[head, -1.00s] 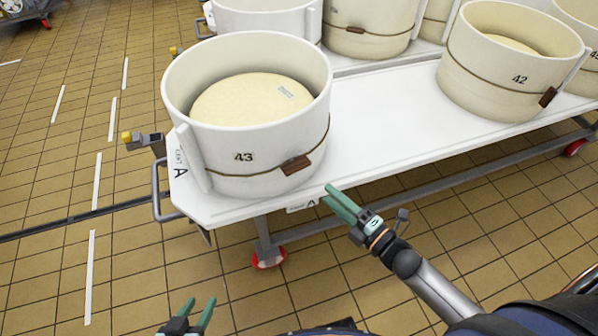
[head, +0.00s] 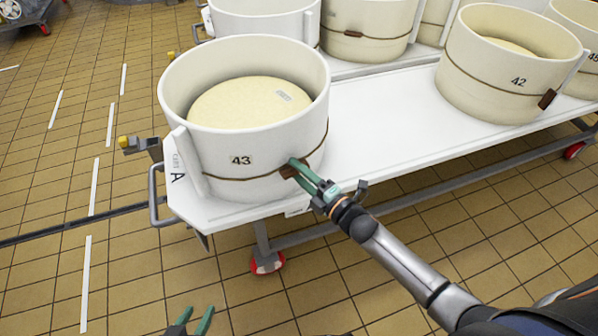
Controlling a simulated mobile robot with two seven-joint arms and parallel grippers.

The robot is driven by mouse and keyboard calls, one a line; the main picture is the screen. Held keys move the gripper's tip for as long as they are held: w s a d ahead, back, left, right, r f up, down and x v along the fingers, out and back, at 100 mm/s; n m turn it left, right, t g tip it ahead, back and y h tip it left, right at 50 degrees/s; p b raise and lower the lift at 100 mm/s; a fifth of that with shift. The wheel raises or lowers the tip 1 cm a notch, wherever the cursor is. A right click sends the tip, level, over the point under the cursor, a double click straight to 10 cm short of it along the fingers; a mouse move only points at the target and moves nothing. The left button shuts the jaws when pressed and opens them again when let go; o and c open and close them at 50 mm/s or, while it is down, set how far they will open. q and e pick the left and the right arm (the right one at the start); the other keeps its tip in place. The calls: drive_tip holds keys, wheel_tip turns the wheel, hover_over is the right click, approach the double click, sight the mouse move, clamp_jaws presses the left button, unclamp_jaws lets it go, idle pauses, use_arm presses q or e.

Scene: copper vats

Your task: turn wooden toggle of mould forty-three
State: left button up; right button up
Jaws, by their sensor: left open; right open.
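Mould 43 (head: 241,141) is a white round tub with a pale cheese inside, at the near left end of the white cart top. A dark cord runs round it and carries a brown wooden toggle (head: 287,172) on its front right side. My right gripper (head: 301,173) is open with its green fingers at the toggle, partly covering it. I cannot tell whether both fingers touch it. My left gripper (head: 192,321) is open and empty at the bottom edge, low over the floor.
Mould 42 (head: 500,78) stands to the right on the same cart top (head: 377,127), with bare surface between. More moulds (head: 366,24) stand behind. A metal handle (head: 155,195) sticks out at the cart's left end. Tiled floor lies open in front.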

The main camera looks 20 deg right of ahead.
clamp_jaws()
idle(0.4)
idle(0.4)
drive_tip(key=m+t, duration=0.1)
drive_tip(key=m, duration=0.4)
drive_tip(key=m+b, duration=0.1)
drive_tip(key=m, duration=0.4)
drive_tip(key=shift+f+t, duration=0.1)
drive_tip(key=shift+t, duration=0.3)
drive_tip(key=m, duration=0.2)
drive_tip(key=m+t+h, duration=0.1)
drive_tip(key=m, duration=0.2)
drive_tip(key=shift+a+h, duration=0.1)
drive_tip(key=shift+h, duration=0.2)
drive_tip(key=shift+m+h, duration=0.5)
drive_tip(key=shift+m, duration=2.2)
